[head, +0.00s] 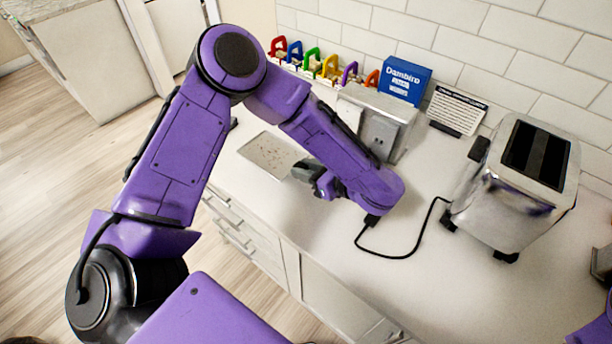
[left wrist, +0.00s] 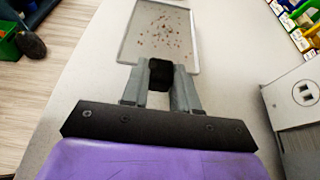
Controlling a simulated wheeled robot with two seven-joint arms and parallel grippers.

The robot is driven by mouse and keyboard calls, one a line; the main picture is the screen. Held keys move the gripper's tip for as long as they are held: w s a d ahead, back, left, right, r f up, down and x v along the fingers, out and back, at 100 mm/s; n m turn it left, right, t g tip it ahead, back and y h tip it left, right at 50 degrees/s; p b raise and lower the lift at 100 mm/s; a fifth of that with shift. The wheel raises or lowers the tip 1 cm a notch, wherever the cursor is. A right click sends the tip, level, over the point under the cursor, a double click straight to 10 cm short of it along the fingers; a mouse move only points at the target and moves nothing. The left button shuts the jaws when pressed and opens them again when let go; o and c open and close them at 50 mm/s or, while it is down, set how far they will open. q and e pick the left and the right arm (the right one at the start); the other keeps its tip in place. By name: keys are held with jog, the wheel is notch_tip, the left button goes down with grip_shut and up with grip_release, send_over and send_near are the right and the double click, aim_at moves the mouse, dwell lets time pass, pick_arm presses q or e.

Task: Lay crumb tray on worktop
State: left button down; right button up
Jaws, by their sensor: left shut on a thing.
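The crumb tray (head: 271,154) is a flat, pale metal tray with brown crumbs scattered on it. In the head view it is left of my left gripper (head: 306,172), over the left part of the white worktop (head: 330,232). In the left wrist view the tray (left wrist: 158,32) extends ahead of my left gripper (left wrist: 159,80), which is shut on its near edge around a dark grip. I cannot tell whether the tray touches the worktop or is just above it.
A chrome toaster (head: 522,185) stands at the right with its cord (head: 405,255) on the worktop. A metal socket box (head: 380,128), a blue box (head: 405,81), a sign card (head: 457,109) and several coloured clips (head: 312,60) line the tiled wall. The worktop's front centre is clear.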

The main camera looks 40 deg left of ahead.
pick_arm(q)
jog(key=f, duration=0.1)
jog(key=f+b, duration=0.1)
jog(key=f, duration=0.1)
jog(key=shift+s+a+b, duration=0.2)
jog(key=shift+s+b, duration=0.05)
jog(key=shift+b, duration=0.1)
jog(key=shift+f, duration=0.25)
jog(key=shift+w, duration=0.2)
jog(key=c, duration=0.8)
grip_release()
jog(key=shift+c, duration=0.2)
jog(key=shift+r, duration=0.1)
jog(key=v, duration=1.2)
